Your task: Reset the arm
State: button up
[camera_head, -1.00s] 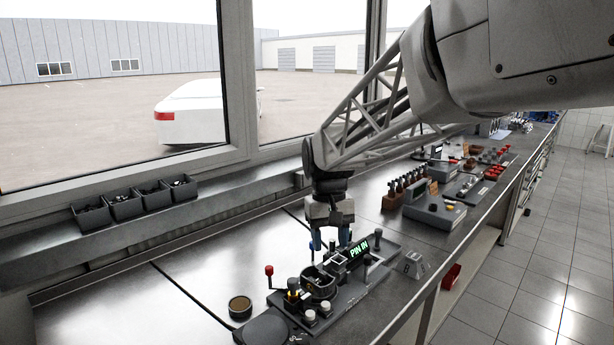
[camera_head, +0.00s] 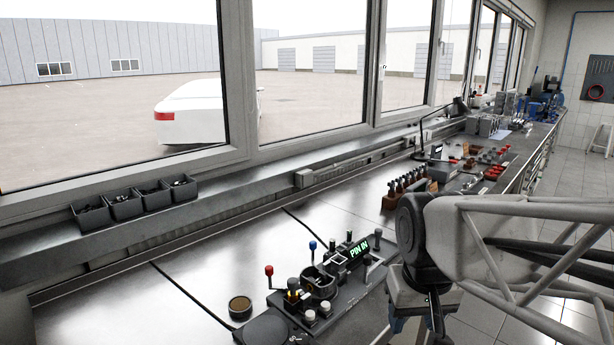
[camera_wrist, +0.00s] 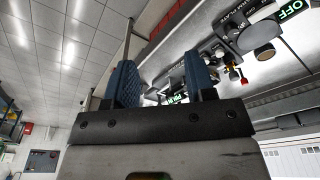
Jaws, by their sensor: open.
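My gripper (camera_wrist: 161,82) shows in the wrist view with its two blue fingers spread apart and nothing between them. In the head view my arm is folded at the lower right, beyond the bench's front edge, and the gripper is mostly hidden behind the arm or cut off at the bottom. The fixture (camera_head: 325,290) on the bench has a lit green "PIN IN" sign (camera_head: 359,249), a red-knobbed lever (camera_head: 269,271) and a blue-knobbed lever (camera_head: 312,246). The gripper is apart from it, to its right.
Dark bins (camera_head: 123,205) stand on the window ledge. A round brown-topped tin (camera_head: 240,306) is left of the fixture. A wooden rack (camera_head: 405,190) and red parts (camera_head: 494,172) stand farther along the bench. The tiled floor right of the bench looks open.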

jog(key=s+d+f+t, duration=0.1)
jog(key=s+d+f, duration=0.1)
jog(key=s, duration=0.4)
jog(key=shift+s+f+m, duration=0.15)
jog(key=shift+f+m, duration=0.15)
dwell(2.0)
